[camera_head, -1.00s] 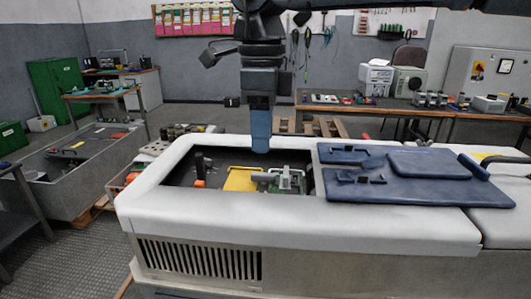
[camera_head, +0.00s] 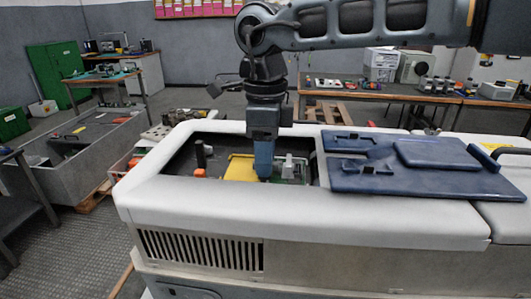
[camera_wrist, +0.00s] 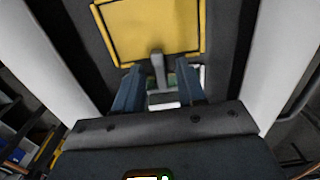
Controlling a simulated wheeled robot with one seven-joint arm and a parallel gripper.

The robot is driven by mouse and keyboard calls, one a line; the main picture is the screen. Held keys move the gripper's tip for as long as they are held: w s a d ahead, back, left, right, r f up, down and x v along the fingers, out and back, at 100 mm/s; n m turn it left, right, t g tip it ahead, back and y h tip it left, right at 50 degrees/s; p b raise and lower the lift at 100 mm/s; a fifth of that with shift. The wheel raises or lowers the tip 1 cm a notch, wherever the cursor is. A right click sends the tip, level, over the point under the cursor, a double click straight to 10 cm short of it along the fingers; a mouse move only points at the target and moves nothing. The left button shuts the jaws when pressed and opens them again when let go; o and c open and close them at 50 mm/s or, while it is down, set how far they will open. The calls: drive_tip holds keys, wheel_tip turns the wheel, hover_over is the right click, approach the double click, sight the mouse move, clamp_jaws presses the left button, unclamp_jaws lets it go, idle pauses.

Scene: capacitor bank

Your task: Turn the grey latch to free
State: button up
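The grey latch (camera_wrist: 157,72) shows in the wrist view as a short upright bar by the near edge of the yellow panel (camera_wrist: 155,25). My gripper (camera_wrist: 158,67) is open, with one blue-grey finger on each side of the latch and a gap visible on both sides. In the head view my gripper (camera_head: 263,175) points down into the open bay, beside the yellow panel (camera_head: 240,168). It hides most of the latch there, so I cannot tell the latch's angle from that view.
The white cabinet rim (camera_head: 150,190) surrounds the bay. A green board with grey parts (camera_head: 290,168) lies right of my gripper. An orange and black part (camera_head: 200,160) stands at the left. A blue cover (camera_head: 420,180) rests on the cabinet top to the right.

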clamp_jaws()
drive_tip(key=shift+n, duration=0.4)
drive_tip(key=n+p, duration=0.1)
drive_tip(key=n, duration=0.3)
drive_tip(key=shift+r, duration=0.1)
drive_tip(key=n, duration=0.4)
drive_tip(key=shift+p, duration=0.35)
drive_tip(key=n, duration=0.5)
drive_tip(key=shift+n+p, duration=0.3)
drive_tip(key=shift+n, duration=1.6)
